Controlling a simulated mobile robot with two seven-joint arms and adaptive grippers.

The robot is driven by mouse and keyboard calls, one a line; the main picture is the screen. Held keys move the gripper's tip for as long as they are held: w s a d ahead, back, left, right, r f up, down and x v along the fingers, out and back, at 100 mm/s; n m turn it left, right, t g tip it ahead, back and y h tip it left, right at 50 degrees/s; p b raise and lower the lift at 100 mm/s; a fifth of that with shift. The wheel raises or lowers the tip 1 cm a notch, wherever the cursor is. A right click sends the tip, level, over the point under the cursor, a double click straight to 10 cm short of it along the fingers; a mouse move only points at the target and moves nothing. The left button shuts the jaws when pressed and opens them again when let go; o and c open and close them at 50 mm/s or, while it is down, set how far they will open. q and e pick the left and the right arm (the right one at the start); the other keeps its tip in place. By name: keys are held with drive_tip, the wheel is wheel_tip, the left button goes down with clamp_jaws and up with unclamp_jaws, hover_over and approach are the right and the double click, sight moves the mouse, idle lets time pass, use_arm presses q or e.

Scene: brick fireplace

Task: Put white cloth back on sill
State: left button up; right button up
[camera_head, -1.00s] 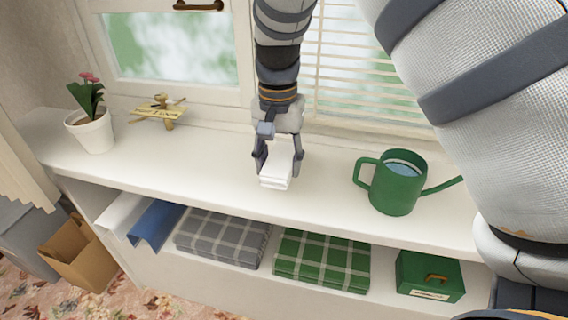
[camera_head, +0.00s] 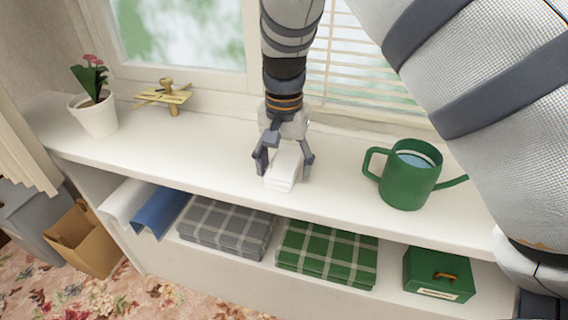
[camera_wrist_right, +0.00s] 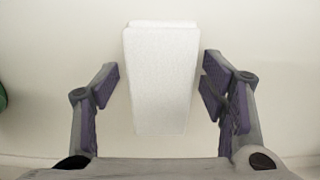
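The white cloth (camera_head: 285,166) is a small folded block resting on the white sill (camera_head: 215,165), near its front edge. My right gripper (camera_head: 283,172) is low over the sill with its fingers on either side of the cloth. In the right wrist view the white cloth (camera_wrist_right: 161,85) lies between the fingers of the right gripper (camera_wrist_right: 161,88), with a gap on each side, so the gripper is open and not touching it. My left gripper is not in view.
A green watering can (camera_head: 406,180) stands right of the cloth. A potted flower (camera_head: 97,117) and a brass ornament (camera_head: 170,97) stand to the left. Below are folded plaid blankets (camera_head: 327,252), hanging blue cloth (camera_head: 158,212) and a green box (camera_head: 437,273). The sill between ornament and gripper is clear.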

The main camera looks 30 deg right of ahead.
sight(284, 164)
wheel_tip(284, 164, up, 12)
drive_tip(key=shift+p, duration=0.35)
idle(0.4)
